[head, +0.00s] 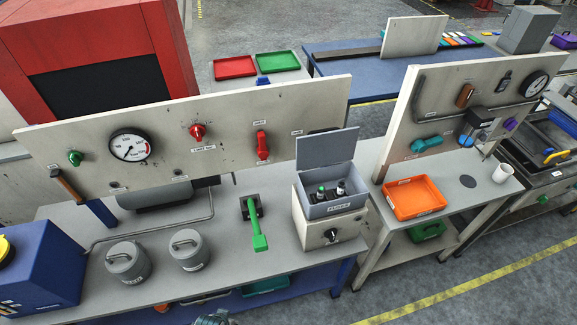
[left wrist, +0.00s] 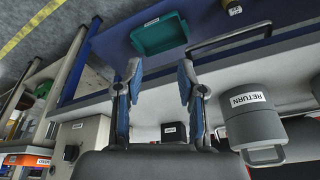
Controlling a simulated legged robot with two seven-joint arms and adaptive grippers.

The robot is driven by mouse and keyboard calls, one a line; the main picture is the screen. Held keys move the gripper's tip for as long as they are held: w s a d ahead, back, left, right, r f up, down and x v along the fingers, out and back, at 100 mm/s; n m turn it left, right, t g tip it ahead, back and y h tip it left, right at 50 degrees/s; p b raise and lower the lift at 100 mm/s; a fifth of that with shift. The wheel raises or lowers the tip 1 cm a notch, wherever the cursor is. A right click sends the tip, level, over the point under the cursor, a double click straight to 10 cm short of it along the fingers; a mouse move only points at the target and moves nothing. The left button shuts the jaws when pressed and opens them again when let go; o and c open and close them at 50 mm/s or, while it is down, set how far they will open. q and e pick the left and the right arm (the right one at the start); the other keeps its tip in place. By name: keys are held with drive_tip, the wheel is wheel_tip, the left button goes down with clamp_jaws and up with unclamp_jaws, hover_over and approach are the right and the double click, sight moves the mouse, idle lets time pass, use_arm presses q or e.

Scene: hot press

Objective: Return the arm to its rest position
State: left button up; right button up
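My left gripper (left wrist: 160,72) shows in the left wrist view with its two blue-and-grey fingers apart and nothing between them. It is near the edge of the grey-topped workbench, beside a grey canister labelled RETURN (left wrist: 250,125). In the head view, only a small piece of what looks like my arm or gripper shows at the bottom edge. My right gripper is in neither view.
Two lidded grey canisters (head: 128,262) stand on the workbench (head: 225,265). A green-handled lever (head: 258,230) and an open grey fuse box (head: 330,207) stand to their right. A gauge panel (head: 220,125) rises behind. A teal bin (left wrist: 160,33) sits below the top.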

use_arm(q)
drive_tip(key=s+f+g+b, duration=0.1)
drive_tip(key=s+f, duration=0.2)
drive_tip(key=f, duration=0.9)
drive_tip(key=s+f, duration=0.2)
drive_tip(key=f, duration=1)
drive_tip(key=s+a+f+g, duration=0.1)
drive_tip(key=s+a+f, duration=0.2)
drive_tip(key=s+f, duration=1)
drive_tip(key=s, duration=0.3)
drive_tip(key=shift+a+f+b, duration=0.15)
drive_tip(key=shift+b, duration=0.25)
